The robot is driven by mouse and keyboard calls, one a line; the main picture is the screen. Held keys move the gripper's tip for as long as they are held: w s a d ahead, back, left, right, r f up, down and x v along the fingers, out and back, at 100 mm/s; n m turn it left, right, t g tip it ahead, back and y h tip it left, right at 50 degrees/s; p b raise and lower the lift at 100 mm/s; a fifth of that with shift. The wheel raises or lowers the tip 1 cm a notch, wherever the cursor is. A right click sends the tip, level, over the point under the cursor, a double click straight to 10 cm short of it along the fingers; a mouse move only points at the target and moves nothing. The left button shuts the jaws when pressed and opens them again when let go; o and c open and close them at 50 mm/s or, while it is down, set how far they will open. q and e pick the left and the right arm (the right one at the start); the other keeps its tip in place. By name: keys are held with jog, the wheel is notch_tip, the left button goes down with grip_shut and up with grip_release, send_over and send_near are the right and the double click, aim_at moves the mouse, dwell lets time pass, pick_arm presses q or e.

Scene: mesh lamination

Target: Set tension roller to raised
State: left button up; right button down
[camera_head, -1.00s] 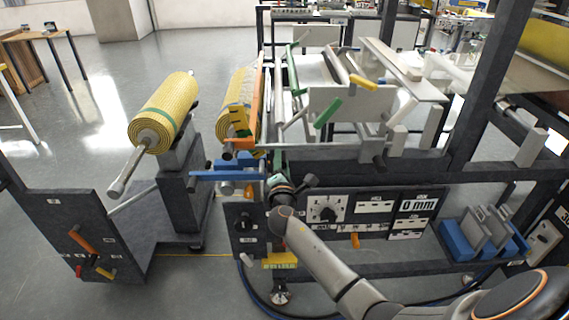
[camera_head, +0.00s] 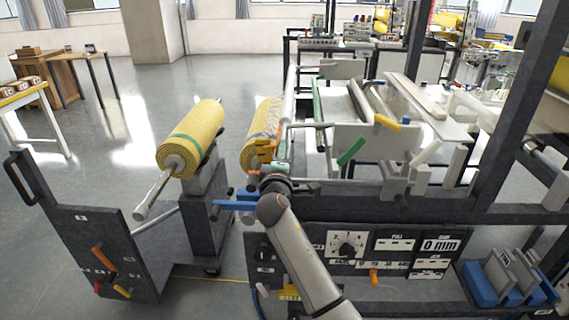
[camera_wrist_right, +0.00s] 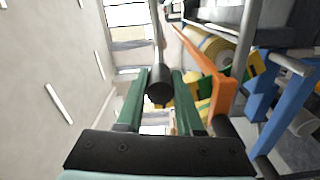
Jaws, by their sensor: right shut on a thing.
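My right gripper (camera_head: 278,168) is at the near-left end of the machine frame, its fingers mostly hidden by the wrist in the head view. In the right wrist view its two green fingers (camera_wrist_right: 160,88) flank a dark round knob (camera_wrist_right: 158,93) on the end of a pale rod (camera_wrist_right: 155,35), and the gripper is shut on it. The pale rod or roller (camera_head: 289,92) stands above my wrist in the head view; I cannot tell for sure that it is the tension roller. An orange arm (camera_wrist_right: 200,55) runs just right of the fingers. My left gripper is out of view.
Blue bars (camera_head: 235,205) stick out left of my wrist, and show close on the right in the wrist view (camera_wrist_right: 262,95). A yellow mesh roll (camera_head: 190,135) sits on the stand at left. A control panel (camera_head: 345,245) lies below right.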

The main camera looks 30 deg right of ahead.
jog(key=shift+a+r+m+t, duration=0.1)
jog(key=shift+r+m+t, duration=0.2)
jog(key=shift+r, duration=0.85)
jog(key=c, duration=0.6)
grip_release()
jog(key=shift+f, duration=0.3)
